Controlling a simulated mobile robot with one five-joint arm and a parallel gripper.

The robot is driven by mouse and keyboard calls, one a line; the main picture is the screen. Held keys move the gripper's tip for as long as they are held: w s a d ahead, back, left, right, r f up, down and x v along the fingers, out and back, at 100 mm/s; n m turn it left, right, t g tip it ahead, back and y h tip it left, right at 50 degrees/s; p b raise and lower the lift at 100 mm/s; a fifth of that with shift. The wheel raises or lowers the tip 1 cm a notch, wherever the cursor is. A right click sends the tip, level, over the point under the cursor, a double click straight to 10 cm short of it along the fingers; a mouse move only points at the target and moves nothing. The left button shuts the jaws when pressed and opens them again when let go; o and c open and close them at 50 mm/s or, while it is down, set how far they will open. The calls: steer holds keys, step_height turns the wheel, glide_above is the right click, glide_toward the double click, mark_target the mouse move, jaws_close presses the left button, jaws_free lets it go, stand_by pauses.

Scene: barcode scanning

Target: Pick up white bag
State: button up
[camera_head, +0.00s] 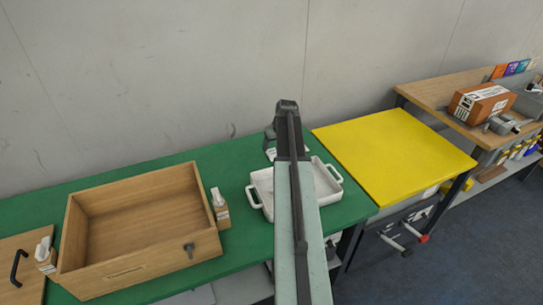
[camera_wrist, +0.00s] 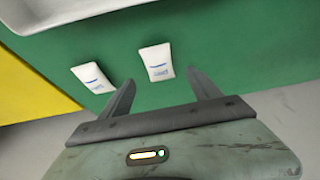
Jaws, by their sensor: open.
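Two small white bags with blue print lie on the green table in the wrist view. One white bag (camera_wrist: 156,62) lies just ahead of the gap between my fingertips, and the other white bag (camera_wrist: 92,77) lies to the left, outside the left finger. My gripper (camera_wrist: 160,76) is open and empty, with its fingers over the green table. In the head view, my arm hides most of the gripper. A small white patch (camera_head: 271,154) shows beside it there; I cannot tell which bag it is.
A white tray (camera_head: 253,194) with handles stands on the green table (camera_head: 232,246), partly behind my arm. It also shows at the wrist view's top left (camera_wrist: 60,14). A yellow surface (camera_head: 395,155) is right.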

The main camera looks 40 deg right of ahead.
mark_target(274, 153)
steer(key=b+x, duration=0.1)
steer(key=x, duration=0.1)
steer(key=b+x, duration=0.4)
steer(key=shift+s+f, duration=0.2)
steer(key=shift+f, duration=0.25)
steer(key=shift+r, duration=0.2)
steer(key=c, duration=1.5)
steer(key=shift+o, duration=0.2)
step_height(274, 153, up, 10)
steer(key=p, duration=1)
